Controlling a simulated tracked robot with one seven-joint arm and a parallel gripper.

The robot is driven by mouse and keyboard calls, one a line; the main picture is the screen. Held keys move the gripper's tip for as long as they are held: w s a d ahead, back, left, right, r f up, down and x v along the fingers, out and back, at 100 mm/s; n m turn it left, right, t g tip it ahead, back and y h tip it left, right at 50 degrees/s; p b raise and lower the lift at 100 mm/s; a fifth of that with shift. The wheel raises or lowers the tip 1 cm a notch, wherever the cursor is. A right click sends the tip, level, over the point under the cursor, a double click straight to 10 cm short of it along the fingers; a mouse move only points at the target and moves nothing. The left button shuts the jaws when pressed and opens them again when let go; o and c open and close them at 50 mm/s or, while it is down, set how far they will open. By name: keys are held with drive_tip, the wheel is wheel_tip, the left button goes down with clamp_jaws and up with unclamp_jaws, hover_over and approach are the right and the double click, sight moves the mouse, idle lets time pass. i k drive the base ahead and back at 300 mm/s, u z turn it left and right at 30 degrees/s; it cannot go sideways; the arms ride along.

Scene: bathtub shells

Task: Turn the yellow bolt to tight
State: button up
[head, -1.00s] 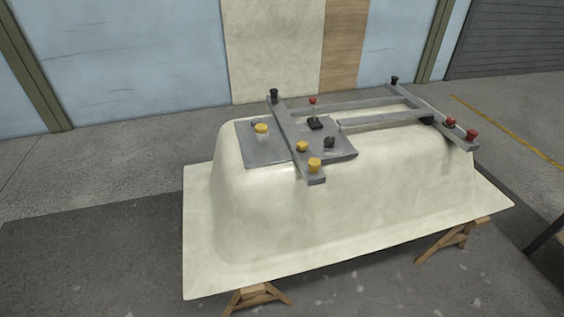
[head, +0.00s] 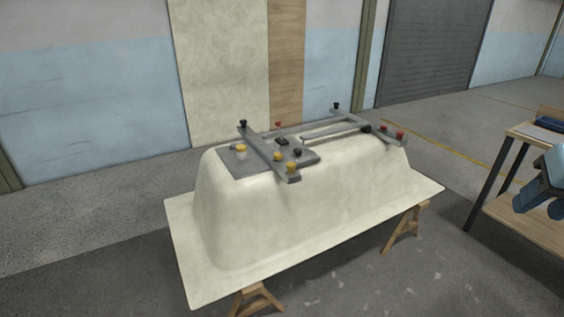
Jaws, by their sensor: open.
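Three yellow-topped parts sit on the left end of the upturned bathtub shell (head: 250,225). One yellow cap (head: 241,148) stands on a pale post on the grey plate (head: 232,160). A second yellow knob (head: 277,156) is beside the grey crossbar (head: 262,150), and a third (head: 291,167) is at the bar's near end. I cannot tell which is the bolt, nor how tight any is. My gripper (head: 539,207), blue-grey, shows at the right edge, partly cut off. It is open and empty, far to the right of the shell.
A wooden-topped workbench (head: 522,131) stands at the right, behind my gripper. Wooden trestles (head: 258,301) hold the shell. A grey frame (head: 345,127) with red knobs (head: 399,135) and black knobs lies across its top. Open floor surrounds the shell.

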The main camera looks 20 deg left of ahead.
sight(277, 156)
drive_tip(key=u, duration=1.1)
drive_tip(key=i, duration=1)
